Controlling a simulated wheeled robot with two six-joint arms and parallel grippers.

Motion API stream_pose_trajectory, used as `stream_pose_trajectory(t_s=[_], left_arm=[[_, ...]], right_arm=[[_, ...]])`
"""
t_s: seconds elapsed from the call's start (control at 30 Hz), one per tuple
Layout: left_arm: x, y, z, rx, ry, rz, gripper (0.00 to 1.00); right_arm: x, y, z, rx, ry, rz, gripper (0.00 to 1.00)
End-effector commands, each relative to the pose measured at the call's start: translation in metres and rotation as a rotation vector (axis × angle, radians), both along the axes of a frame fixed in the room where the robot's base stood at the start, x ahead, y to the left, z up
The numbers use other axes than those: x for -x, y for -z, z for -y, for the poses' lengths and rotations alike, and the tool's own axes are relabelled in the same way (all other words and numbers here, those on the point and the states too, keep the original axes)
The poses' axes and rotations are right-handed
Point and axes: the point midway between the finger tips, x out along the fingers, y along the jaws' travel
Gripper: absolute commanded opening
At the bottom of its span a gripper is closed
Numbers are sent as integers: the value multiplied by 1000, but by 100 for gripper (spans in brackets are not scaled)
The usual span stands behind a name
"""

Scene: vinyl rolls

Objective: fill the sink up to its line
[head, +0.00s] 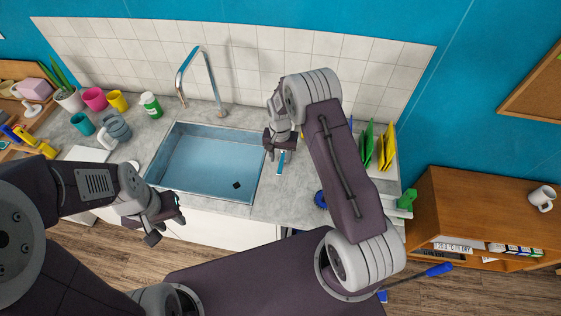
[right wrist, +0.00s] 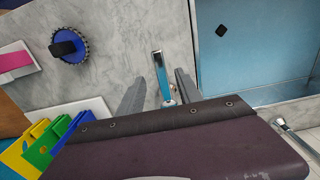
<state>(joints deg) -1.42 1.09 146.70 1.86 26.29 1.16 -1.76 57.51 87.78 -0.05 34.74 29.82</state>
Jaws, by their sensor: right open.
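The sink (head: 205,160) is a rectangular basin with a bluish inside and a small black square (head: 237,185) low in it. I cannot tell the water level or make out a line. A tall chrome faucet (head: 212,80) arches behind it; I see no stream. On the counter right of the sink is a slim blue and chrome lever-like piece (right wrist: 160,75), also in the head view (head: 281,163). My right gripper (head: 278,145) is open above it; in the wrist view the piece shows between the fingers. My left gripper (head: 166,220) appears open and empty near the sink's front edge.
Cups (head: 95,99), a green bottle (head: 151,105) and a grey jug (head: 117,127) stand left of the sink. Yellow and green boards (head: 386,147) stand at the counter's right end. A round blue brush (right wrist: 69,46) lies on the counter. A wooden shelf (head: 480,190) stands at right.

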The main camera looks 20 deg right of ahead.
Motion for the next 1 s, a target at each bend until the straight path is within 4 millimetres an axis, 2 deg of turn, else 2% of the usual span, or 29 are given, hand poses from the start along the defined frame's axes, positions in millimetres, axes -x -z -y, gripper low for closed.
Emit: stream_pose_trajectory(t_s=[0.03, 0.1, 0.3, 0.6, 0.7, 0.77, 1.0], left_arm=[[0, -10, 0, 0, 0, 0, 36], [0, -15, 0, 0, 0, 0, 36], [0, -22, 0, 0, 0, 1, 36], [0, -21, 0, 0, 0, 1, 36], [0, -21, 0, 0, 0, 1, 36], [0, -21, 0, 0, 0, 1, 36], [0, -21, 0, 0, 0, 1, 36]], right_arm=[[2, 7, 0, 0, 0, -6, 42], [2, 21, 0, 0, 0, -4, 42], [1, 48, 0, 0, 0, -1, 42], [0, 53, 0, 0, 0, 1, 42], [0, 53, 0, 0, 0, 1, 14], [0, 53, 0, 0, 0, 1, 0], [0, 52, 0, 0, 0, 1, 0]])
